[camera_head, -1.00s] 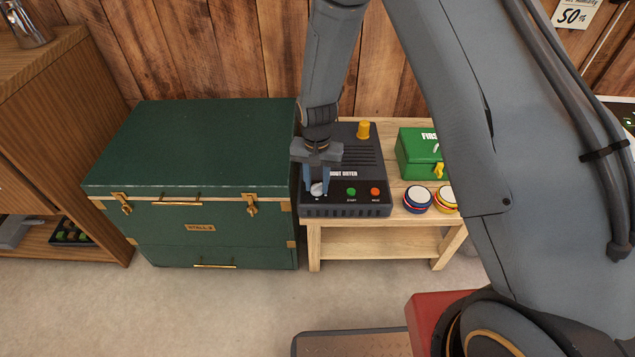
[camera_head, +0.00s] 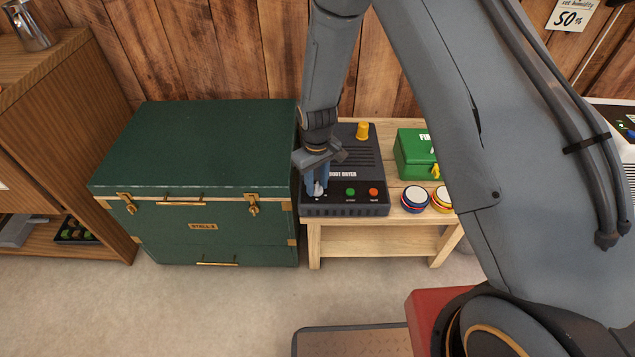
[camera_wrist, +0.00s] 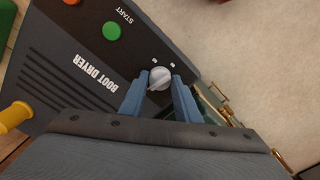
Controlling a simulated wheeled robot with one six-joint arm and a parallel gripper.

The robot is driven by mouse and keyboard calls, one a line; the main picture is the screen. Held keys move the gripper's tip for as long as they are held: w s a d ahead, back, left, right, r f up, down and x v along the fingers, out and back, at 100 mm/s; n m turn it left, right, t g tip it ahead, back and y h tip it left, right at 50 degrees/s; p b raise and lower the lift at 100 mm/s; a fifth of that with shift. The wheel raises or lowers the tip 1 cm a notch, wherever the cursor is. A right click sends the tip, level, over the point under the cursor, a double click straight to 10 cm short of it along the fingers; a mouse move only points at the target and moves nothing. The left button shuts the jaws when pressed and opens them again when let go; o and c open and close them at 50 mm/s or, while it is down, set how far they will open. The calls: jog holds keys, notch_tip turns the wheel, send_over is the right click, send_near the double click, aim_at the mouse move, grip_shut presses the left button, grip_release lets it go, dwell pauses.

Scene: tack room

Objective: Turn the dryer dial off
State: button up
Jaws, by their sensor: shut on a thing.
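The boot dryer (camera_head: 348,208) is a black box with white lettering, a green start button (camera_head: 350,191) and a red button (camera_head: 373,192), standing on a light wooden table. Its dial (camera_wrist: 159,78) is a pale grey knob with a pointer ridge, near the dryer's front left corner. My gripper (camera_head: 318,188) is over that corner, pointing down, with its wrist turned at a slant. In the wrist view my gripper's blue fingers (camera_wrist: 159,88) are shut on the dial, one on each side. The small marks by the dial are too small to read.
A green trunk (camera_head: 190,150) with brass latches stands close on the left of the dryer. A green first aid box (camera_head: 412,155) and round tins (camera_head: 415,199) are on the table (camera_head: 370,232) to the right. A yellow knob (camera_head: 362,130) rises at the dryer's back.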

aim_at(317, 186)
jog(key=shift+n, duration=0.8)
jog(key=o, duration=1)
jog(key=shift+o, duration=0.2)
jog(key=shift+r, duration=3.9)
jog(key=shift+r, duration=0.1)
